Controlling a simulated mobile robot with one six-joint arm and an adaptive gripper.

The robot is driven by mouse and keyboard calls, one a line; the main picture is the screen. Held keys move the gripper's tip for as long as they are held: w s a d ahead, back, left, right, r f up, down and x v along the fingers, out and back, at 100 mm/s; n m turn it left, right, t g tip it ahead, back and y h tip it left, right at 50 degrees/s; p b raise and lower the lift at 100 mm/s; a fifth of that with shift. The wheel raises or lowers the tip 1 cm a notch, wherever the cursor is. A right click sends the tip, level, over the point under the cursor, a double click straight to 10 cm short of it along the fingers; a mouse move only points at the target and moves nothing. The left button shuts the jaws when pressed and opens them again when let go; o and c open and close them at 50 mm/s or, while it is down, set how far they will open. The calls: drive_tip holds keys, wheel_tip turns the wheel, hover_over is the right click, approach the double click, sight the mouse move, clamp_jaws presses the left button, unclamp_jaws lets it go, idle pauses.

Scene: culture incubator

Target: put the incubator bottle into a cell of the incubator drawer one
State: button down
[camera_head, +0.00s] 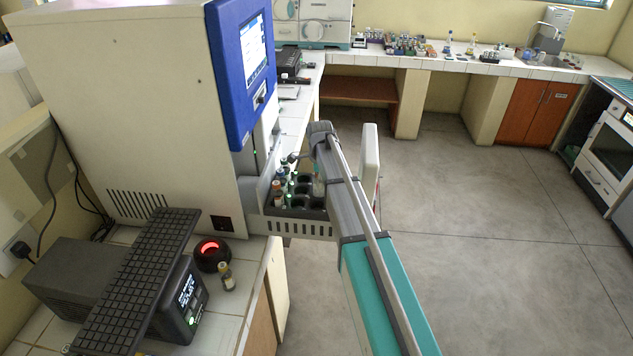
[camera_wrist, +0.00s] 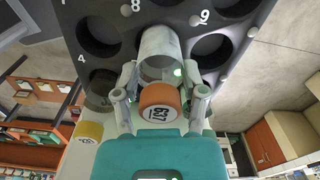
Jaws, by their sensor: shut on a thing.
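In the head view the bottle (camera_head: 318,187) shows partly behind my arm, over the open incubator drawer (camera_head: 300,228). The drawer's dark numbered plate fills the top of the wrist view, with empty round cells on both sides of the bottle. The bottle's body covers the cell behind it, and I cannot tell whether its far end has entered that cell.
Several capped bottles stand in the drawer's left cells. A yellow cap (camera_wrist: 90,130) shows at the left in the wrist view. The incubator (camera_head: 130,90) rises behind the drawer. A small bottle (camera_head: 227,277) and a red-lit round device (camera_head: 211,254) stand on the counter. Open floor lies right.

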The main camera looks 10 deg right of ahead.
drive_tip(key=shift+f, duration=0.2)
drive_tip(key=shift+c, duration=0.8)
unclamp_jaws()
drive_tip(key=shift+r, duration=0.2)
wheel_tip(320, 180, up, 12)
drive_tip(key=p, duration=1.2)
